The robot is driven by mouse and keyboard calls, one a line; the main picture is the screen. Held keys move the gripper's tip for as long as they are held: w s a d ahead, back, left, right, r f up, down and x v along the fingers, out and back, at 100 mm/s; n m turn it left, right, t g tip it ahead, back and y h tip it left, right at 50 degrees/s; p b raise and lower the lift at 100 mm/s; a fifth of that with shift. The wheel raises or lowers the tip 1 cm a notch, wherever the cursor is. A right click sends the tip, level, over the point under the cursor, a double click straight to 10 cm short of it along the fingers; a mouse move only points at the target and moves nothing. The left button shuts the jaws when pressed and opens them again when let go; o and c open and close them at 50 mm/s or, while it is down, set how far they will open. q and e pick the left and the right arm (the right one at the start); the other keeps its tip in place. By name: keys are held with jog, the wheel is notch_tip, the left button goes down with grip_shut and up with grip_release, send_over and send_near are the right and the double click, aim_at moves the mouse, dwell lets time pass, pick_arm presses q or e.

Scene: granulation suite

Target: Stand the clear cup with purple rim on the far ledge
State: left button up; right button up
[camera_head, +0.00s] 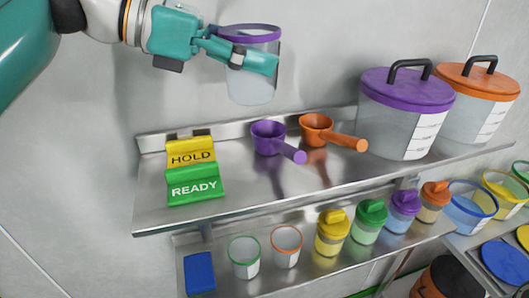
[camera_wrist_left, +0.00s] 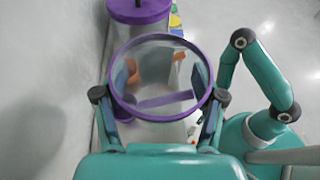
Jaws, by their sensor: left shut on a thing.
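The clear cup with purple rim (camera_head: 250,92) is upright in the air in the head view, in front of the pale wall and above the upper steel ledge (camera_head: 240,185). My left gripper (camera_head: 262,62) is shut on the cup, with its fingers around the sides below the rim. In the left wrist view the purple rim (camera_wrist_left: 115,95) is seen from above, between the two fingers (camera_wrist_left: 158,108). The cup does not touch the ledge. My right gripper is not in view.
On the upper ledge stand yellow HOLD (camera_head: 190,152) and green READY (camera_head: 194,185) signs, a purple scoop (camera_head: 268,138), an orange scoop (camera_head: 316,130) and large purple-lidded (camera_head: 405,115) and orange-lidded (camera_head: 477,105) tubs. Bare steel lies between signs and scoops. A lower shelf (camera_head: 310,268) holds cups and jars.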

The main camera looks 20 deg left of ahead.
aim_at(277, 150)
pick_arm(q)
notch_tip(277, 150, down, 15)
jog(key=b, duration=0.3)
jog(key=shift+f, duration=0.15)
jog(key=o, duration=1.5)
